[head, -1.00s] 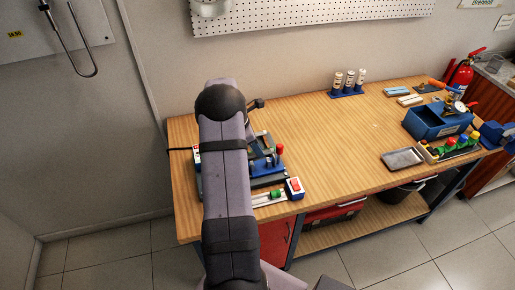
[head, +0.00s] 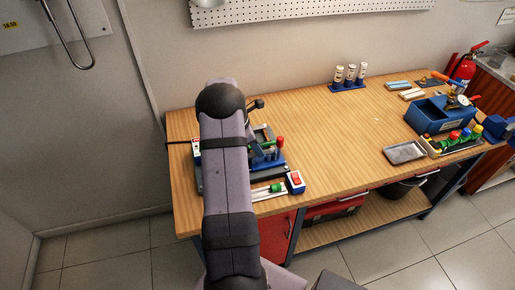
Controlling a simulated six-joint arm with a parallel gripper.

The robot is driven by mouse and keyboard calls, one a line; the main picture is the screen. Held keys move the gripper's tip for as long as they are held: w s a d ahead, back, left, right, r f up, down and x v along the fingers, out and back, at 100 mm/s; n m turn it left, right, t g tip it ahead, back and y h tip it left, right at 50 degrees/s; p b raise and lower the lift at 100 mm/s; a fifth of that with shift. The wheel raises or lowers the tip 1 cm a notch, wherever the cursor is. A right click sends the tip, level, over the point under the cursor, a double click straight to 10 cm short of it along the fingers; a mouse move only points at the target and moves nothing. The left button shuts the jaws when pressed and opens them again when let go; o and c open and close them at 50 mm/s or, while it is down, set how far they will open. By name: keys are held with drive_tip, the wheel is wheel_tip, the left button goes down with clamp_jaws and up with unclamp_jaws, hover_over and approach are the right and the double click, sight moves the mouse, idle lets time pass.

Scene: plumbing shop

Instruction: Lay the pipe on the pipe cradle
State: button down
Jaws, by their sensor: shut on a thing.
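My arm reaches from the bottom of the head view over the left end of the workbench. It covers my gripper, so I cannot see the jaws or anything in them. I cannot make out the pipe. Part of a blue fixture (head: 270,166) with upright posts shows just right of my arm, with a red-topped piece on it. It may be the pipe cradle, but my arm hides much of it and I cannot tell.
A red-buttoned switch box (head: 296,182) and a green piece (head: 276,188) sit at the bench's front left. A grey tray (head: 405,152), a blue toolbox (head: 440,116) and several capped bottles stand right. Three tubes (head: 350,74) stand at the back. The bench (head: 340,135) middle is clear.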

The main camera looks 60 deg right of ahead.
drive_tip(key=c, duration=1.6)
unclamp_jaws()
drive_tip(key=shift+c, duration=0.2)
drive_tip(key=shift+r, duration=0.1)
drive_tip(key=shift+b+v, duration=1.5)
drive_tip(key=shift+v, duration=2.1)
